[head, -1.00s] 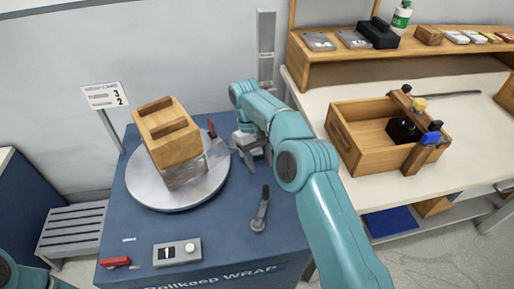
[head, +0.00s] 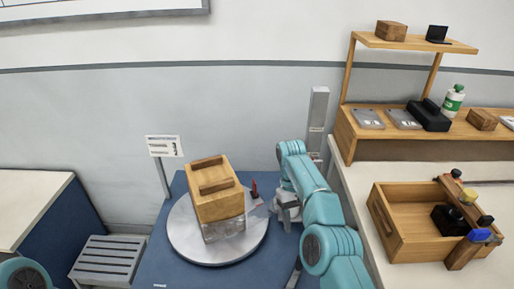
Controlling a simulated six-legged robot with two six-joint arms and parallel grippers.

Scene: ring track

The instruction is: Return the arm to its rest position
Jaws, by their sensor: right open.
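My right arm comes up from the lower right, and its gripper (head: 287,216) hangs over the blue wrapping station (head: 168,268), just right of the round grey turntable (head: 187,243). The gripper is open, with nothing seen between its fingers. A wooden box (head: 218,198) with two raised strips on top stands on the turntable, its lower part wrapped in clear film. The gripper is apart from the box. Of my left arm only a teal joint shows at the lower left corner; its gripper is out of view.
An open wooden crate (head: 390,240) with a clamp bar (head: 463,250) stands on the bench at right. Shelves behind hold a green-white bottle (head: 453,100) and a black case (head: 428,117). A grey post (head: 317,118) rises behind my arm. A slatted grey stool (head: 106,258) stands left.

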